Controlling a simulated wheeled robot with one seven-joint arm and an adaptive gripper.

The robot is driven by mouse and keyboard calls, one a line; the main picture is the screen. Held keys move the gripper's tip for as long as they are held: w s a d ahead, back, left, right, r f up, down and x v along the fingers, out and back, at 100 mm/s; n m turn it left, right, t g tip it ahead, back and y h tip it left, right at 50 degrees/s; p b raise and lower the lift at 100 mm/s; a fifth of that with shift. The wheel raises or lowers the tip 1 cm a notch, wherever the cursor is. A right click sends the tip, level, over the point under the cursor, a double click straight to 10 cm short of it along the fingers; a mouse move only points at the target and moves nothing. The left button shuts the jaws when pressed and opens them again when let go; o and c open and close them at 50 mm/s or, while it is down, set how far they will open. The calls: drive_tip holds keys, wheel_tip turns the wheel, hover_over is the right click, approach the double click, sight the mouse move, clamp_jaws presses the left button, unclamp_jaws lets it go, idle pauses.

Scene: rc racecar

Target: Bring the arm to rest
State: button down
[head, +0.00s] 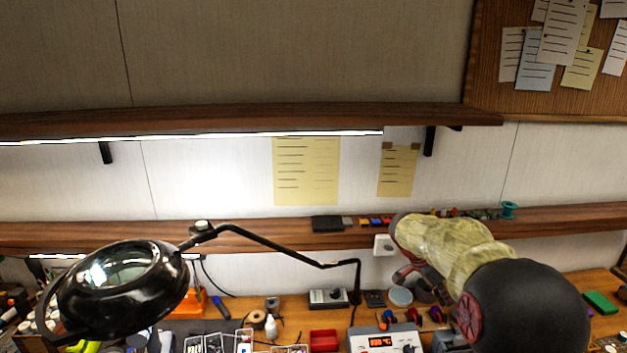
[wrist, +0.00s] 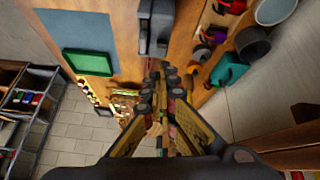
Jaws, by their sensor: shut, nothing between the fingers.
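My gripper shows in the wrist view (wrist: 168,75), with its fingers together and nothing between them. It hangs above the workbench, and the bench lies below and beyond the fingertips. In the head view my arm, with a dark rounded joint and a yellowish patterned link, reaches up from the lower right in front of the bench and shelf. The gripper's fingers are mostly hidden behind the arm there.
A black magnifier lamp (head: 125,285) stands at the left, its jointed arm crossing the bench. A wooden shelf (head: 270,236) runs behind. A soldering station (head: 385,340) sits at the bench front. A green-framed item (wrist: 88,62) and a teal piece (wrist: 228,68) lie near my gripper.

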drive_tip(key=s+a+f+n+y, duration=0.2)
drive_tip(key=s+a+f+n, duration=0.2)
drive_tip(key=s+a+n, duration=0.3)
drive_tip(key=s+a+r+n+t+y+b, duration=0.1)
drive_tip(key=s+a+r+n, duration=0.2)
drive_tip(key=s, duration=0.5)
drive_tip(key=s+a+r+n+t+y+b, duration=0.1)
drive_tip(key=s+a+r+n+t+y, duration=0.1)
drive_tip(key=s+a, duration=0.4)
drive_tip(key=s+a+r+n+t+y+b, duration=0.1)
drive_tip(key=s+a+r+n, duration=0.3)
drive_tip(key=s, duration=0.8)
drive_tip(key=shift+s+a+t, duration=0.15)
drive_tip(key=shift+a+t, duration=0.35)
drive_tip(key=shift+t, duration=0.2)
drive_tip(key=shift+r, duration=0.1)
